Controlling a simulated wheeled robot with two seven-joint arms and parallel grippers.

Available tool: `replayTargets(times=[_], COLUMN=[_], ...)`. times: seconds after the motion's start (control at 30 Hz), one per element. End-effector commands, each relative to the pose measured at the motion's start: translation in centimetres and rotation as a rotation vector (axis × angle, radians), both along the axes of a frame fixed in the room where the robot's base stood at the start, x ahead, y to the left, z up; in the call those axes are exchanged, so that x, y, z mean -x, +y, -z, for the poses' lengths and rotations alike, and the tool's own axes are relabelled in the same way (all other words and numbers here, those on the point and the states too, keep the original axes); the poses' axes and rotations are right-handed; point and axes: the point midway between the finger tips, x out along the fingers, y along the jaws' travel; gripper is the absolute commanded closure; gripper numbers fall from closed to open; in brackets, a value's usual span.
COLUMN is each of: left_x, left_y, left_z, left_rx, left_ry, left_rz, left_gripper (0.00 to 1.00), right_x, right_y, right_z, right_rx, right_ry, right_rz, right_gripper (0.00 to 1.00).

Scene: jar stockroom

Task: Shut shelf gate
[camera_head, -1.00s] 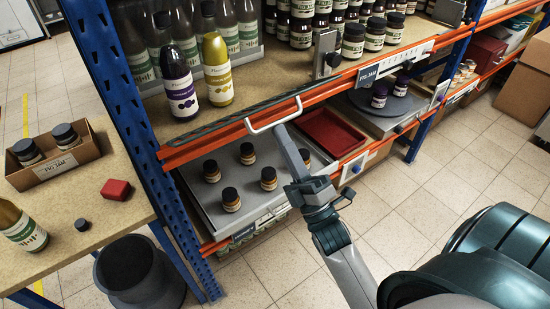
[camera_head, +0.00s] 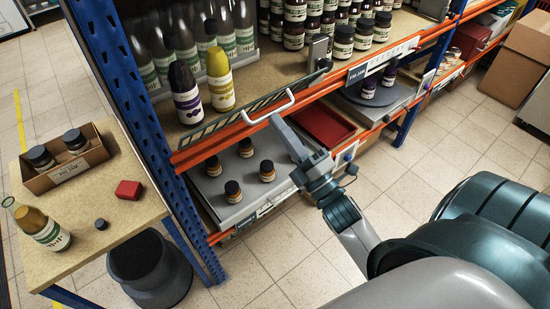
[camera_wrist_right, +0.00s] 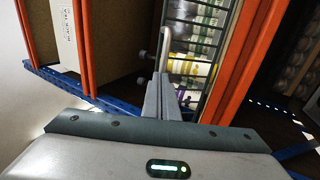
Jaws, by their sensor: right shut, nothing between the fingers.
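The shelf gate (camera_head: 235,115) is a dark wire mesh strip along the front edge of the orange-beamed shelf. It stands tilted, not upright. Its white handle (camera_head: 268,108) sticks out at the front; the mesh (camera_wrist_right: 203,35) and handle (camera_wrist_right: 166,48) also show in the right wrist view. My right gripper (camera_head: 276,120) is shut and empty, its fingertips at the handle's lower side; whether they touch cannot be told. The fingers (camera_wrist_right: 161,92) point along the handle in the wrist view. A grey metal latch post (camera_head: 318,52) stands by the gate's right end. My left gripper is out of view.
A purple bottle (camera_head: 186,95) and a yellow bottle (camera_head: 220,82) stand on the shelf just behind the gate. Small jars stand on a grey tray (camera_head: 215,190) below, beside a red tray (camera_head: 325,125). A blue upright (camera_head: 120,90) bounds the left; floor in front is open.

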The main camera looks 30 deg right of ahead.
Motion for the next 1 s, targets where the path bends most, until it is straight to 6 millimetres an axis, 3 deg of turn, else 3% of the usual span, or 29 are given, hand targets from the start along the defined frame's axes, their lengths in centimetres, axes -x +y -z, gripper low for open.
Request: replayTargets(times=[0.03,0.4,0.7,1.0], left_x=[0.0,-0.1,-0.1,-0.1], left_y=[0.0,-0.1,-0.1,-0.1], left_z=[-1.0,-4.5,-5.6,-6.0], left_rx=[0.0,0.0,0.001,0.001], left_ry=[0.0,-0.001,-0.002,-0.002], left_rz=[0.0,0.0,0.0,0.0], left_gripper=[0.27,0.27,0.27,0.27], right_x=[-0.2,-2.5,-5.1,-6.3], right_y=[-0.1,-0.3,-0.1,0.0], right_z=[-0.8,-4.3,-6.3,-6.8], right_rx=[0.0,0.0,0.0,-0.001], right_ry=[0.0,-0.005,-0.004,-0.002], right_rz=[0.001,0.0,0.0,0.001], right_gripper=[1.0,1.0,1.0,1.0])
